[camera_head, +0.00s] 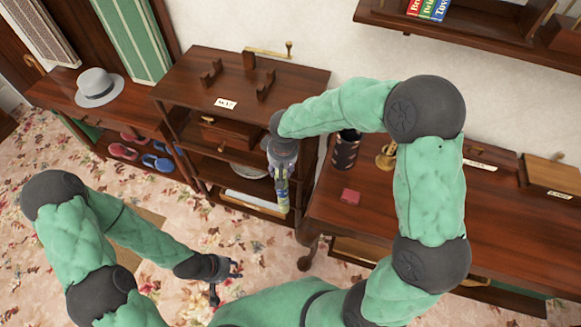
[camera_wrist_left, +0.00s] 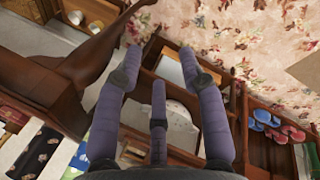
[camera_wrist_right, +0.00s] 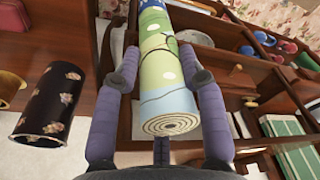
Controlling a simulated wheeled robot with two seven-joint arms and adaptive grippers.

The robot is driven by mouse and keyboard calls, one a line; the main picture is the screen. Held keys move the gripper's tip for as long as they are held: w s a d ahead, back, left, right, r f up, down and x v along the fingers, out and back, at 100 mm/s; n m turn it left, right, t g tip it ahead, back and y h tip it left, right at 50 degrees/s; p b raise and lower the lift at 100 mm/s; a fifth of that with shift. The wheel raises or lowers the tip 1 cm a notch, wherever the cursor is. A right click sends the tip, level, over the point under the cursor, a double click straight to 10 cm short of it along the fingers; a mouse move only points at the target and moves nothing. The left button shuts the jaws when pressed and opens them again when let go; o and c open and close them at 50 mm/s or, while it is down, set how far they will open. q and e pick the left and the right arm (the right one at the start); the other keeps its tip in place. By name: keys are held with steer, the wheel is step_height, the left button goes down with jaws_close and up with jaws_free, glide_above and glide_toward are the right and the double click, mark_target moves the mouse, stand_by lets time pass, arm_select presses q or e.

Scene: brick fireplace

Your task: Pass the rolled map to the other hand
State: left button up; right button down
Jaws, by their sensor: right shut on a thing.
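The rolled map (camera_head: 283,196) is a small roll with green, yellow and blue printing. My right gripper (camera_head: 280,172) is shut on it and holds it in front of the middle shelf unit. In the right wrist view the map (camera_wrist_right: 163,85) lies between the fingers (camera_wrist_right: 158,62), its spiral end facing the camera and its far end cut off by the frame's top. My left gripper (camera_head: 226,280) is low at the left, over the floor, apart from the map. In the left wrist view its fingers (camera_wrist_left: 160,58) are spread with nothing between them.
The shelf unit (camera_head: 295,78) stands behind the map, with a desk (camera_head: 500,225) at its right. A dark patterned cylinder (camera_head: 345,150) and a red box (camera_head: 350,196) are on the desk. A grey hat (camera_head: 99,86) rests on the left shelf. Carpet (camera_head: 150,205) is open around my left gripper.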

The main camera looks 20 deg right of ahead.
arm_select(q)
steer(key=o, duration=0.8)
steer(key=shift+w, duration=0.2)
steer(key=shift+o, duration=0.5)
steer(key=w+d+r+t+y, duration=0.1)
steer(key=w+d+r+t, duration=0.2)
steer(key=w, duration=0.5)
steer(key=shift+w+d+r+m+t+y, duration=0.3)
steer(key=shift+w+d+r+t+y, duration=0.1)
steer(key=shift+d, duration=0.2)
steer(key=w+d+r+t+y, duration=0.25)
steer(key=d+r+t, duration=0.25)
steer(key=r, duration=0.4)
steer(key=w+d+r+t+y, duration=0.1)
steer(key=w+d+r+t, duration=0.35)
steer(key=r, duration=0.45)
steer(key=d+x, duration=0.1)
steer(key=x, duration=1)
steer(key=shift+f, duration=0.2)
arm_select(e)
steer(key=w+a+r+n, duration=0.6)
steer(key=a+r, duration=0.2)
steer(key=a, duration=0.3)
steer(key=shift+w+a+r+y, duration=0.15)
steer(key=shift+w+a+y, duration=0.15)
steer(key=shift+y, duration=0.1)
